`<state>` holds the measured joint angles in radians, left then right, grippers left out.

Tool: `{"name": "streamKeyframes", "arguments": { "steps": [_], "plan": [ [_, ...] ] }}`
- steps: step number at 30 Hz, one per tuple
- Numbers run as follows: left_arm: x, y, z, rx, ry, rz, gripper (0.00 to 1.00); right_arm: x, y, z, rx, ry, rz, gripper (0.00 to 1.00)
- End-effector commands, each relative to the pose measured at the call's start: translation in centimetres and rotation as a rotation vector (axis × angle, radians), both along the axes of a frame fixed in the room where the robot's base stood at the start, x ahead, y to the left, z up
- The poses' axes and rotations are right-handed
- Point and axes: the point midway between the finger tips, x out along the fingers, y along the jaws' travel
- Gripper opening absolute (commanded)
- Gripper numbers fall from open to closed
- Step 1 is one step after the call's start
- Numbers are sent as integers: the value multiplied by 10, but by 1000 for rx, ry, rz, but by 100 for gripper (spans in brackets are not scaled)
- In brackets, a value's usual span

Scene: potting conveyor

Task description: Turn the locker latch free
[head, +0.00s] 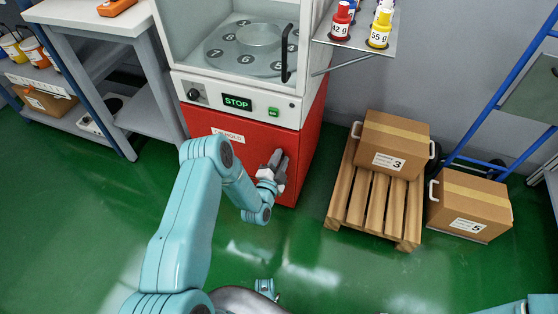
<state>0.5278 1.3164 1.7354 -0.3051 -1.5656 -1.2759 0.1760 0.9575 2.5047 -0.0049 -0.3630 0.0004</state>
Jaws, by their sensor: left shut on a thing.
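The red locker (309,140) is the lower part of the machine, below its white control strip. Its red front faces me and carries a white label, partly hidden by my arm. My left gripper (277,163) is at the right part of this red front, its grey fingers shut against it. The latch is hidden behind the fingers, so I cannot tell its angle. The locker front looks closed.
A control strip with a green STOP display (237,103) sits above the locker. A shelf (345,42) with bottles juts out at upper right. A wooden pallet (357,205) with carton 3 (394,143) and carton 5 (468,205) stand at right. Green floor in front is clear.

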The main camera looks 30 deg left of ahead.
Motion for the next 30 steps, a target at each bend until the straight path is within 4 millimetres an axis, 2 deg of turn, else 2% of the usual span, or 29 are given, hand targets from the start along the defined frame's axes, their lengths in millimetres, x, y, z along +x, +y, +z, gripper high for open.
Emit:
{"name": "streamKeyframes", "arguments": {
  "steps": [15, 30],
  "plan": [
    [0, -2, -9, 427, 105, 2, 0, 0, 0, -20, 0, 0, 0, 43],
    [0, -2, -11, 601, 146, 3, 0, 0, 0, -26, 0, 0, 0, 43]
  ]
}}
